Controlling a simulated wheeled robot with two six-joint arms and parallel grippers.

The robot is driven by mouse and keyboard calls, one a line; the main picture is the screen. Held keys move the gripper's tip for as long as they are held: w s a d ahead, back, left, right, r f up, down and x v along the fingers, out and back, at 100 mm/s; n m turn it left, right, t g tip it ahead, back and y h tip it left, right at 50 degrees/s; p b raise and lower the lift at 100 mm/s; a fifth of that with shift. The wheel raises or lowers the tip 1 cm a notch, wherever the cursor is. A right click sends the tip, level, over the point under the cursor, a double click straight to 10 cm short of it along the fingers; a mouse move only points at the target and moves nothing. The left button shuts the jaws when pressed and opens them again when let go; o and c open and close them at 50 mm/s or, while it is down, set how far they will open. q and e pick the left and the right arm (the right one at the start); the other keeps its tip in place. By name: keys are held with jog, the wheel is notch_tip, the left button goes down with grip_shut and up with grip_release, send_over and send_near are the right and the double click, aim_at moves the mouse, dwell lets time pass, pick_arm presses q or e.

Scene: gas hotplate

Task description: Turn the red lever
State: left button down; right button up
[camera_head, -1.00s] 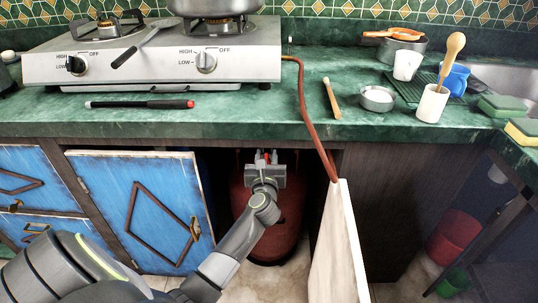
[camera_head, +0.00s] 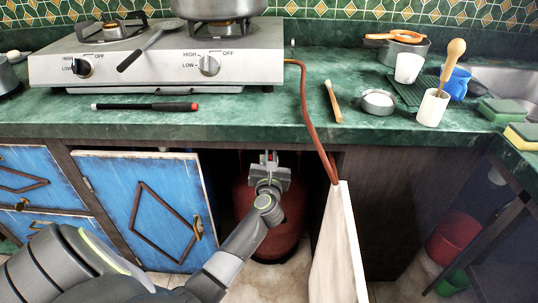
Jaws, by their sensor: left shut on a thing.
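The red lever (camera_head: 272,157) shows as a small red patch between the fingers of my left gripper (camera_head: 269,158), mostly hidden by them. My left gripper is shut on it, at the top of the red gas cylinder (camera_head: 293,205). The cylinder stands in the open cupboard under the counter, partly hidden by my left arm. A red-brown hose (camera_head: 304,100) runs from the stove (camera_head: 150,62) over the counter edge and down behind the open white door panel. My right gripper is not in view.
A blue door (camera_head: 150,205) stands at the left of the cupboard opening and the white panel (camera_head: 338,250) juts out at the right. The green counter edge (camera_head: 230,131) lies above the gripper. A black-and-red stick (camera_head: 145,106) lies on the counter.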

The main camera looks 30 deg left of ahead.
pick_arm(q)
jog(key=shift+w+d+f+m+p, duration=0.25)
jog(key=shift+d+f+m+p, duration=0.25)
jog(key=shift+m+p, duration=1.7)
jog(key=shift+w+d+f+m+p, duration=0.3)
jog(key=shift+f+m+p, duration=0.5)
jog(key=shift+m, duration=2.45)
jog(key=shift+w+d+f+m+p, duration=0.2)
jog(key=shift+d+f+m+p, duration=0.2)
jog(key=shift+m+p, duration=1.85)
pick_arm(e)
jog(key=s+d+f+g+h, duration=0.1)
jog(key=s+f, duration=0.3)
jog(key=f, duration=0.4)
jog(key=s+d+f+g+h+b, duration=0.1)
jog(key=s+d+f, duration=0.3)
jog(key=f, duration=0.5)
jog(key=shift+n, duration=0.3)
pick_arm(q)
jog(key=shift+m, duration=0.5)
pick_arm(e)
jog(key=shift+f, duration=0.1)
pick_arm(q)
jog(key=c, duration=1.5)
grip_release()
